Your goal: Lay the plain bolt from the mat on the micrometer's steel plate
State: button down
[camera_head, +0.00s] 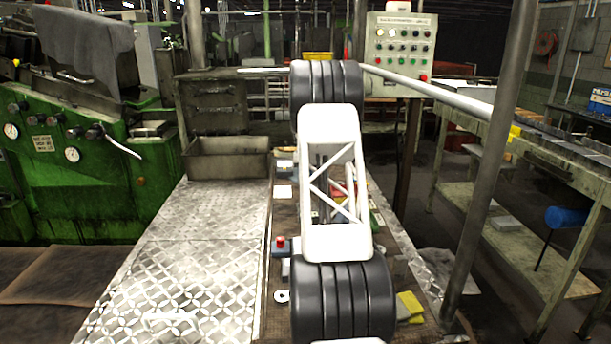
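My arm stands upright across the middle of the view and covers much of the narrow workbench (278,268). My gripper cannot be made out; it seems hidden behind my arm. I cannot pick out the plain bolt, the mat, or the micrometer with its steel plate. Small red, yellow and grey shapes show through the openings of my arm's white link, too broken up to name.
A small blue box with a red button (281,243) and a white ring (282,296) lie left of my arm. Yellow pads (410,306) lie right. A metal post (489,160) rises at right. Bare tread-plate floor (190,270) lies left; a green machine (80,185) stands beyond.

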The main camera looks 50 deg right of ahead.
jog(key=shift+r, duration=0.1)
jog(key=shift+r, duration=1.65)
jog(key=shift+f, duration=0.15)
jog(key=shift+s+d+f+n, duration=0.1)
jog(key=shift+f+n, duration=0.05)
jog(key=shift+f, duration=0.25)
jog(key=shift+s+d+f+n, duration=0.1)
jog(key=shift+f+n, duration=0.05)
jog(key=shift+f, duration=0.2)
jog(key=shift+f, duration=0.8)
dwell(0.8)
jog(key=c, duration=0.8)
grip_release()
